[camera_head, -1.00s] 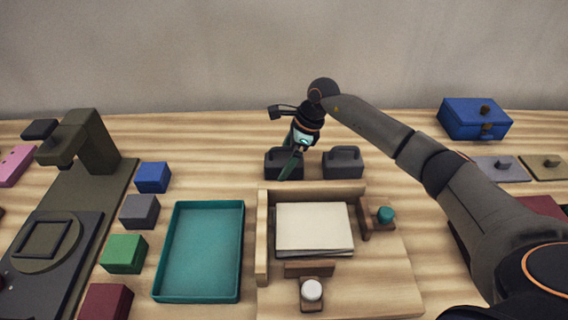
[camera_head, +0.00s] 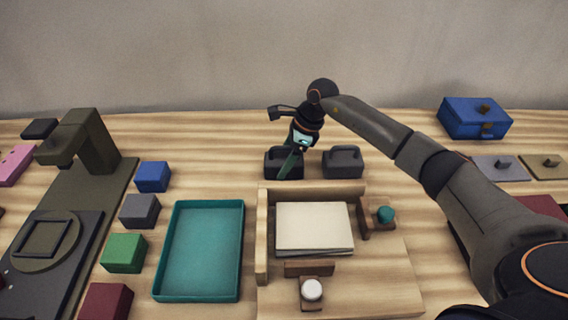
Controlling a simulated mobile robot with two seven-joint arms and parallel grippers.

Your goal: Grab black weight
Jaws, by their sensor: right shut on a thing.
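Two black weights with handles stand side by side at the back of the table, behind the wooden fixture. The left black weight (camera_head: 271,167) is partly hidden by my right gripper (camera_head: 288,165). The gripper reaches down over it from above and is shut on its handle. The weight appears to rest on the table. The right black weight (camera_head: 343,163) stands free, just to the right of the gripper. My left gripper is not in view.
A wooden fixture (camera_head: 262,240) holding cream sheets (camera_head: 312,227) stands in front of the weights. A teal tray (camera_head: 160,285) is to its left, beside several coloured blocks. A dark green press (camera_head: 95,145) stands at left, a blue box (camera_head: 475,118) at back right.

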